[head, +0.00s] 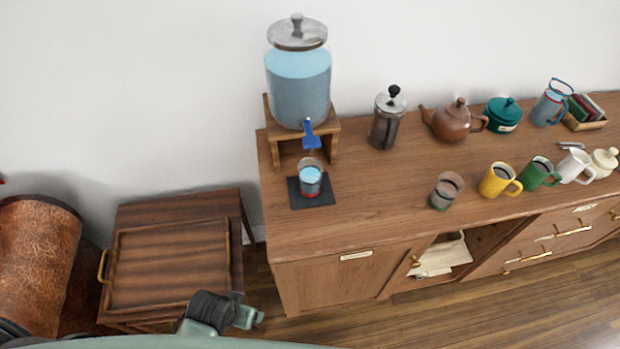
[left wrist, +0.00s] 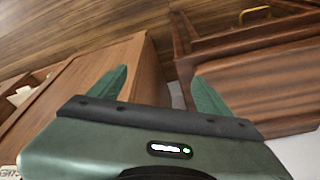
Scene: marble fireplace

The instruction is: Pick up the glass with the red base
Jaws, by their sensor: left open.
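The glass with the red base (head: 311,180) stands upright on a dark square coaster (head: 322,200) on the sideboard, under the blue tap (head: 311,133) of a large drink dispenser (head: 299,85). It holds light blue liquid. A second glass (head: 447,190) with a green base stands farther right. My left gripper (head: 252,316) is low at the bottom of the head view, in front of and below the sideboard top, well apart from the glass. In the left wrist view its two green fingers (left wrist: 157,92) are spread with nothing between them. My right gripper is not in view.
The sideboard (head: 380,210) also bears a French press (head: 387,120), a brown teapot (head: 458,121), a yellow mug (head: 499,180) and a green mug (head: 538,173). A low wooden side table with a tray (head: 170,263) stands left. The sideboard's front left top is clear.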

